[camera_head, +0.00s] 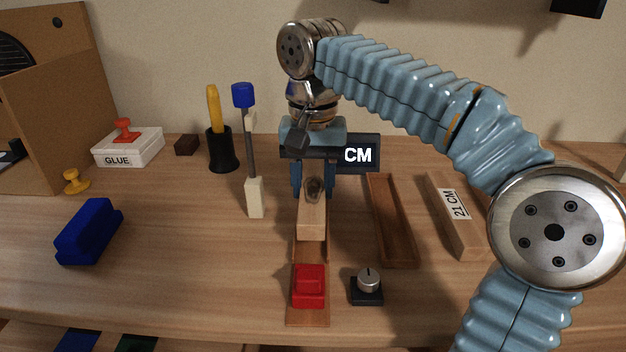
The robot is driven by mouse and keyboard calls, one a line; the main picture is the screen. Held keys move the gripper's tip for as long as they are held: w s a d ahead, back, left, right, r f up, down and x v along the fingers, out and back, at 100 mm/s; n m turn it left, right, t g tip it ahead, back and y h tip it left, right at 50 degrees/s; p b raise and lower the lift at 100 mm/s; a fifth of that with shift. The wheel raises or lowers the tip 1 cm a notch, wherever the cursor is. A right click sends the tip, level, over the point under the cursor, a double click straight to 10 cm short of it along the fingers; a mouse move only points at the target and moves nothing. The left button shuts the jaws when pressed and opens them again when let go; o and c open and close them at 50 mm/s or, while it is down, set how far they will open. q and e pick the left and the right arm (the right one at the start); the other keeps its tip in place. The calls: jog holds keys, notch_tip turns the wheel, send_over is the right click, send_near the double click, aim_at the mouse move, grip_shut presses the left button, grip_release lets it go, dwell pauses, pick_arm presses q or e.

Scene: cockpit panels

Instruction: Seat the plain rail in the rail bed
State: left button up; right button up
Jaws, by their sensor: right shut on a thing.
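My right gripper (313,185) points down at the middle of the table and is shut on a pale wooden piece, which looks like the plain rail (311,222). The rail points toward me; its far part is hidden by the gripper. It is above a narrow brown wooden strip (307,318) with a red block (309,285) at its near end. I cannot tell if the rail touches the strip. A long, empty, reddish-brown trough (391,222), which may be the rail bed, lies just to the right. My left gripper is out of view.
A rail marked "21 CM" (463,236) lies right of the trough. A dark "CM" sign (358,155) is behind the gripper. A blue block (89,232), a pen cup (222,150) and a glue box (128,148) are left.

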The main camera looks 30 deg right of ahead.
aim_at(312, 184)
jog(key=shift+r, duration=0.1)
dwell(0.3)
jog(key=shift+f+b, duration=0.55)
jog(key=shift+f, duration=0.8)
jog(key=o, duration=1.2)
jog(key=shift+r, duration=0.1)
notch_tip(312, 184, up, 11)
jog(key=p, duration=0.3)
jog(key=shift+p, duration=0.35)
jog(key=shift+r, duration=0.45)
